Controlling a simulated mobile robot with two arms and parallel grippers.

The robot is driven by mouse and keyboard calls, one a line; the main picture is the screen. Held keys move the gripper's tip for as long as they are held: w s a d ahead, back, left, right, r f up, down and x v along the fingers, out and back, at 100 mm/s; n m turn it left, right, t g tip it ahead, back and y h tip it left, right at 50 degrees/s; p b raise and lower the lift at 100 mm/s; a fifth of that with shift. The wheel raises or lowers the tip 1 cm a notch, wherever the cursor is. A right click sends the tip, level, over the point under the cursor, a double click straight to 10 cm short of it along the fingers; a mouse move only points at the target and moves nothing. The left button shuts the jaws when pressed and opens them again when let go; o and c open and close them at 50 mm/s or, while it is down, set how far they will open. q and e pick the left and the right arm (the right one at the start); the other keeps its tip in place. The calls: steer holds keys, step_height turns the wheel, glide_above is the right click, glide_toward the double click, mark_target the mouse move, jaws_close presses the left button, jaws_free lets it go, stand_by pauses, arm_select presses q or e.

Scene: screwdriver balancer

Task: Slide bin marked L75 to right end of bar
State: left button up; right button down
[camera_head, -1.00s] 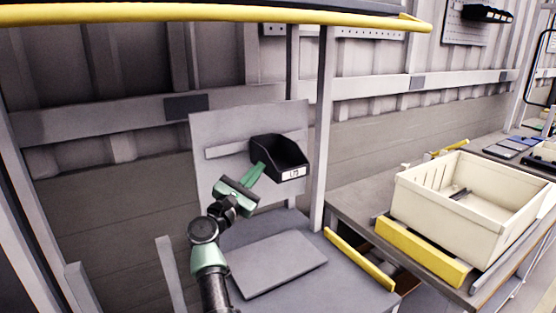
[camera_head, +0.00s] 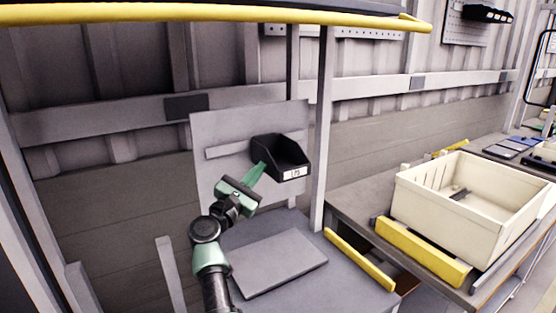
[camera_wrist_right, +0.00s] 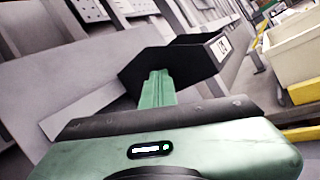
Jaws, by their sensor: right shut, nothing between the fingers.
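The black open-top bin (camera_head: 281,150) has a white label (camera_head: 295,173) on its front, too small to read surely. It sits upright at the right end of the pale bar (camera_head: 226,150) on the grey upright panel (camera_head: 208,130). The bar's left part is bare. My right gripper (camera_head: 262,168) is shut and empty, its green fingers at the bin's left side. The wrist view shows the closed fingers (camera_wrist_right: 157,88) overlapping the bin (camera_wrist_right: 165,62); I cannot tell whether they touch it. The bar (camera_wrist_right: 85,115) runs left from there. My left gripper is not in view.
A grey post (camera_head: 322,130) stands just right of the panel. A flat grey plate (camera_head: 282,264) lies on the surface below. A cream crate (camera_head: 425,207) stands on the bench at right, behind a yellow block (camera_head: 420,252). A yellow rail (camera_head: 200,13) crosses the top.

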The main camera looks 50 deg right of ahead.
mark_target(274, 173)
steer(key=shift+s+d, duration=0.35)
steer(key=shift+d, duration=0.65)
steer(key=shift+s+d, duration=0.3)
steer(key=shift+d, duration=0.75)
steer(key=shift+s+d, duration=0.35)
steer(key=shift+d, duration=0.65)
steer(key=shift+s+a+b, duration=0.1)
steer(key=shift+s+a, duration=0.2)
steer(key=shift+a, duration=0.35)
steer(key=shift+s+a+b, duration=0.15)
steer(key=shift+s+a, duration=0.2)
steer(key=shift+a, duration=0.25)
steer(key=shift+s+a+b, duration=0.1)
steer(key=shift+s+a, duration=0.2)
steer(key=shift+a, duration=0.35)
